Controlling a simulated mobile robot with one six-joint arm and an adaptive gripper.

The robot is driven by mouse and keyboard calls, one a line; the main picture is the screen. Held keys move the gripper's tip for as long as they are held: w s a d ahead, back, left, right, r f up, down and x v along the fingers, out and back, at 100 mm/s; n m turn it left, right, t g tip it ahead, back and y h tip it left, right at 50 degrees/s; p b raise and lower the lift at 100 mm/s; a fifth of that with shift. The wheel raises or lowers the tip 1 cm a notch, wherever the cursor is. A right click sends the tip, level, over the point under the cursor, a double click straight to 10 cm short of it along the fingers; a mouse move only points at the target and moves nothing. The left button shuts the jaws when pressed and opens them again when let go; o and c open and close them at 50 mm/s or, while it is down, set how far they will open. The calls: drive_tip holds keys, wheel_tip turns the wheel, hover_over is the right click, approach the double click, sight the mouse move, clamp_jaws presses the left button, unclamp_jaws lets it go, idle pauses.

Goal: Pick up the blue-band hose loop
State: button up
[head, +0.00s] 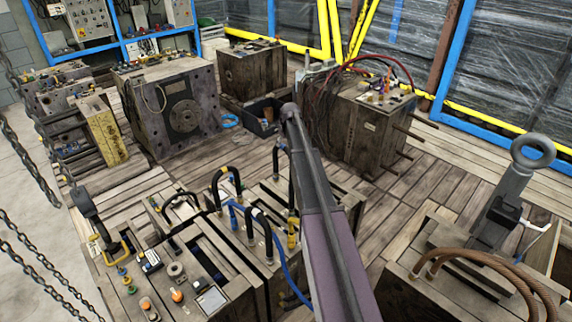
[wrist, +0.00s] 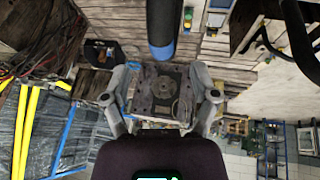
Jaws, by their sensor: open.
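In the head view several black hose loops stand on the wooden mould blocks in front. One black loop (head: 226,172) at the left shows a small blue band on its right leg, and I take it as the blue-band hose loop. In the wrist view a thick dark tube with a blue band (wrist: 162,52) comes in from the top, in line with the gap between my fingers. I cannot tell for sure that it is the same loop. My gripper (wrist: 163,73) is open, with nothing seen between its fingers. In the head view my arm hides it.
A neighbouring black loop (head: 258,220) stands close on the right. A blue hose (head: 290,275) runs down beside it. A dark bin (head: 262,128) and a blue ring (head: 230,121) lie farther back. Brown hoses (head: 490,262) and a lifting eye (head: 533,150) stand at the right.

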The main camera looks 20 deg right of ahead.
sight(284, 145)
drive_tip(key=shift+f, duration=0.1)
drive_tip(key=shift+b+x, duration=2.45)
drive_tip(key=shift+x, duration=0.05)
clamp_jaws()
